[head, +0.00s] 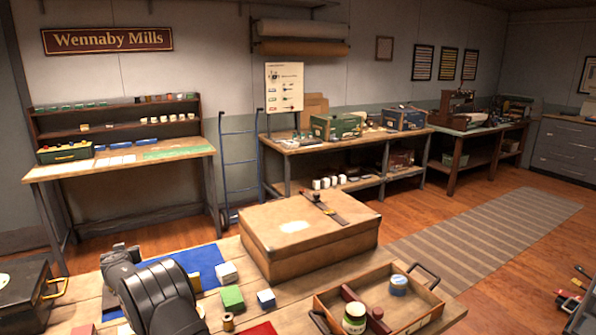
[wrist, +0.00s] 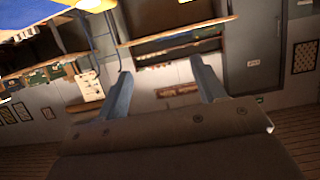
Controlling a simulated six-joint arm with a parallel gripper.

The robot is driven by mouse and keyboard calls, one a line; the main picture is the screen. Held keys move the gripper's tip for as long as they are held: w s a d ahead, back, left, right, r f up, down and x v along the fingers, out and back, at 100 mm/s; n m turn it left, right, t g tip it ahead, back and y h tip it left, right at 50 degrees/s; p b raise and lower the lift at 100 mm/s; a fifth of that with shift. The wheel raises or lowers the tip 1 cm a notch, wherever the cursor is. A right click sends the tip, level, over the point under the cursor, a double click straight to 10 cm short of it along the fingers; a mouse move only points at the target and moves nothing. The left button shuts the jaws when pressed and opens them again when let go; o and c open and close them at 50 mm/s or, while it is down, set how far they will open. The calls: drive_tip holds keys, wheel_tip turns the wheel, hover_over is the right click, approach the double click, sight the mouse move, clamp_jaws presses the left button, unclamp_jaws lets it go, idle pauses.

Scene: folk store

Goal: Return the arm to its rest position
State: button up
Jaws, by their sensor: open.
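My gripper (wrist: 161,65) is open in the wrist view, its two grey-blue fingers spread apart with nothing between them. The wrist view is upside down and looks out toward the far wall and the back bench, with the table's edge at the top left. In the head view my dark arm (head: 160,298) stands over the front left of the wooden table (head: 85,288). I cannot make out the fingers there. No object shows in my grip.
A big tan case (head: 300,248) stands behind. A tray (head: 437,311) holds jars. A dark box (head: 22,300) is left.

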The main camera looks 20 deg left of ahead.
drive_tip(key=w+d+r, duration=0.1)
drive_tip(key=d+r, duration=0.1)
drive_tip(key=r, duration=0.4)
drive_tip(key=w+d+r, duration=0.2)
drive_tip(key=d+r, duration=0.1)
drive_tip(key=r, duration=0.3)
drive_tip(key=shift+r, duration=0.2)
drive_tip(key=shift+o, duration=0.3)
